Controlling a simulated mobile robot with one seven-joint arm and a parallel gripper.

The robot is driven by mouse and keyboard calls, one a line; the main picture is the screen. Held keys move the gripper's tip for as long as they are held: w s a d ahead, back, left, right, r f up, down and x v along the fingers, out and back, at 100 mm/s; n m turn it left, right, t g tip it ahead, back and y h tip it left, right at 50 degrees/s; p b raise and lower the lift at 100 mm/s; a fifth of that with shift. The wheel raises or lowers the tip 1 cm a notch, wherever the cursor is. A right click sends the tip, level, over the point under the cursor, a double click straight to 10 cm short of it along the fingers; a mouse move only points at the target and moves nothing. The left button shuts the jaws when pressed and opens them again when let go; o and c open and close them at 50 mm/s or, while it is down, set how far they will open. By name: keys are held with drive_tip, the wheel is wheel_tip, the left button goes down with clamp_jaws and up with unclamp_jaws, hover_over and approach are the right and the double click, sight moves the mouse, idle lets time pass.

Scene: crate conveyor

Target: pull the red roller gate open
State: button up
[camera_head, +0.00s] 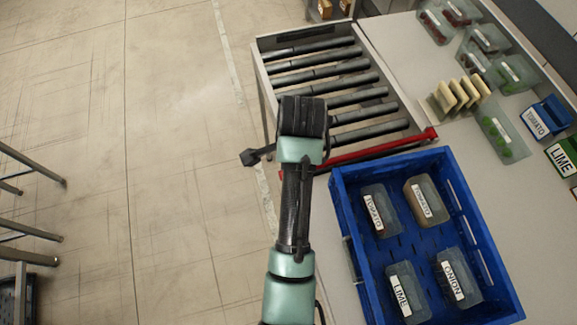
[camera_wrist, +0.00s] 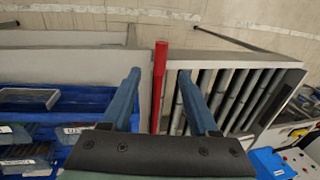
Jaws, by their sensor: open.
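The red roller gate (camera_head: 380,148) is a long thin red bar. In the head view it lies across the near end of the rollers, between them and the blue crate. In the wrist view the red bar (camera_wrist: 160,80) runs up the picture between the two blue fingers of my gripper (camera_wrist: 159,75). The fingers are spread, with a gap on each side of the bar. How far the fingertips are above the bar, I cannot tell. In the head view my gripper is hidden by my arm.
The roller conveyor (camera_head: 264,75) stands beyond the gate. A blue crate (camera_head: 343,203) with several labelled tubs is close on the near side. More tubs and a blue tomato bin (camera_head: 541,118) stand at the right of the table. Open floor lies left.

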drive_tip(key=f, duration=0.3)
drive_tip(key=w+f, duration=0.1)
drive_tip(key=f, duration=0.5)
drive_tip(key=shift+w+a, duration=0.25)
drive_tip(key=shift+w, duration=0.15)
clamp_jaws()
idle(0.9)
